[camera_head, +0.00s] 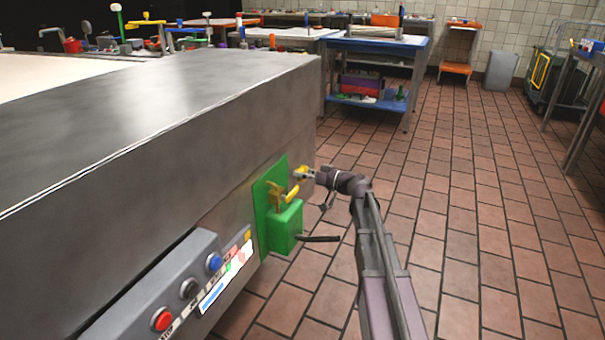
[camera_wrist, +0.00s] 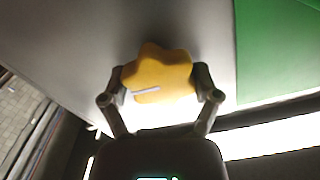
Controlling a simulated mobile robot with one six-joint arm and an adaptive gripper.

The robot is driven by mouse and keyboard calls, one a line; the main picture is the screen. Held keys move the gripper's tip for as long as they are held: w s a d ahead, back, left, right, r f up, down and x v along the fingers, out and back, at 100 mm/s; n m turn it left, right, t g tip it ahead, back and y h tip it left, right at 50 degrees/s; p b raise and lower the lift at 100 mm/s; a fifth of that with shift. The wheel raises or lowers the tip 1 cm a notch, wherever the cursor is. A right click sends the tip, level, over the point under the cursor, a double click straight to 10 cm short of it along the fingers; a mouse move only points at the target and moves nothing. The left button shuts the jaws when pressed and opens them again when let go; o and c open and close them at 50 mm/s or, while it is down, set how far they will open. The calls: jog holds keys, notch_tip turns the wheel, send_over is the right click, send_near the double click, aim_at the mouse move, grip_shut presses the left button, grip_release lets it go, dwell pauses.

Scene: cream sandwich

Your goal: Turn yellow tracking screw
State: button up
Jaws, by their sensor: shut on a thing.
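The yellow tracking screw (camera_wrist: 160,76) is a lobed star-shaped knob with a pale line on its face, in the middle of the wrist view. In the head view the screw (camera_head: 300,172) sits on the side of the steel machine, just right of the green plate. My gripper (camera_wrist: 162,84) is shut on the screw, one finger on its left side and one on its right. In the head view my gripper (camera_head: 308,174) reaches the screw from the right and partly covers it.
A green plate and box (camera_head: 285,228) with yellow handles and a black bar stand out beside the screw. A grey control panel (camera_head: 190,285) with red, black and blue buttons is at lower left. The steel machine (camera_head: 170,110) fills the left. Tiled floor is open to the right.

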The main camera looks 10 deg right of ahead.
jog(key=m, duration=0.3)
jog(key=shift+m, duration=0.4)
jog(key=m, duration=0.3)
jog(key=shift+w+m, duration=0.1)
jog(key=shift+m, duration=0.2)
jog(key=m, duration=0.7)
jog(key=shift+f, duration=0.15)
jog(key=m, duration=0.7)
jog(key=shift+f+m, duration=0.1)
jog(key=shift+m, duration=0.2)
jog(key=m, duration=0.3)
jog(key=shift+b, duration=0.3)
jog(key=shift+a+m, duration=0.1)
jog(key=shift+m, duration=1.8)
